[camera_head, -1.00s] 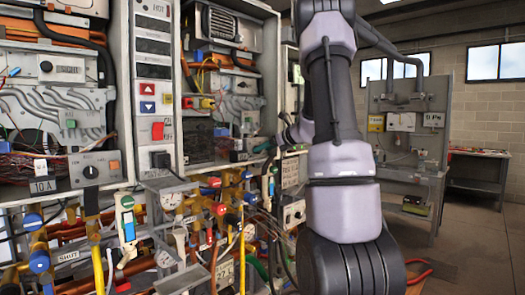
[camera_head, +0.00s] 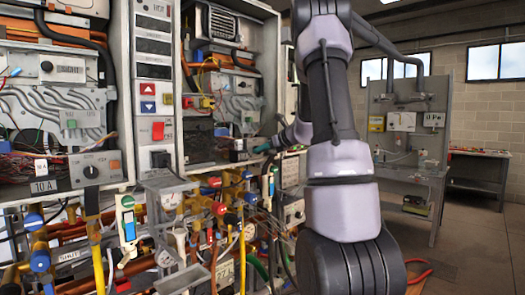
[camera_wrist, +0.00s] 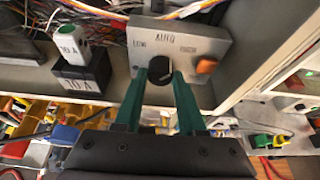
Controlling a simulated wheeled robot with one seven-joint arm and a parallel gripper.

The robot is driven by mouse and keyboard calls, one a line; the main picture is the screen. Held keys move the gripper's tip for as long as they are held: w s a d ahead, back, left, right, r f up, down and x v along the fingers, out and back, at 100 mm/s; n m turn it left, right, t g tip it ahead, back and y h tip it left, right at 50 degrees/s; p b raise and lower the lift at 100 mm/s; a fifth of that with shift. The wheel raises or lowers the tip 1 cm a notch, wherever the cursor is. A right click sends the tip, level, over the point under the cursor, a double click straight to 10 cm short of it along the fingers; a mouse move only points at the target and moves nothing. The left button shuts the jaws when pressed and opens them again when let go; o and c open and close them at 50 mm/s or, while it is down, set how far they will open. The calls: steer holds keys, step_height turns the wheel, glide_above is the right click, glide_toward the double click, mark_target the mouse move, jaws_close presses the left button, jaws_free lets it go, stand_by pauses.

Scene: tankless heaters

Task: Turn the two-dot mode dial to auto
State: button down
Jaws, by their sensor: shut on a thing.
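A black round mode dial (camera_wrist: 159,71) sits on a grey panel (camera_wrist: 205,48) in the wrist view. The panel has AUTO printed above the dial and a smaller label on each side. A pale mark on the dial points up and slightly right. My gripper (camera_wrist: 160,76) has its two green fingers shut on the dial, one on each side. In the head view my gripper (camera_head: 263,147) reaches the right-hand heater, and its fingertips and that dial are hard to make out. No two-dot mark can be made out.
An orange button (camera_wrist: 207,65) is right of the dial, and a black block marked 10 A (camera_wrist: 82,75) is left. Loose wires run above. A similar dial (camera_head: 91,172) is on the left heater. Pipes and coloured valves crowd below; open floor (camera_head: 470,240) is at right.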

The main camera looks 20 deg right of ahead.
steer(key=n+h, duration=0.1)
steer(key=n, duration=0.1)
steer(key=shift+a+n+t+h, duration=0.15)
steer(key=shift+n+t+h, duration=0.25)
steer(key=shift+s+f+n+t+h, duration=0.1)
steer(key=shift+n+t+h, duration=0.6)
steer(key=shift+n, duration=0.8)
steer(key=shift+c, duration=2.4)
jaws_free()
steer(key=v, duration=1)
steer(key=shift+s, duration=0.4)
steer(key=shift+a, duration=0.1)
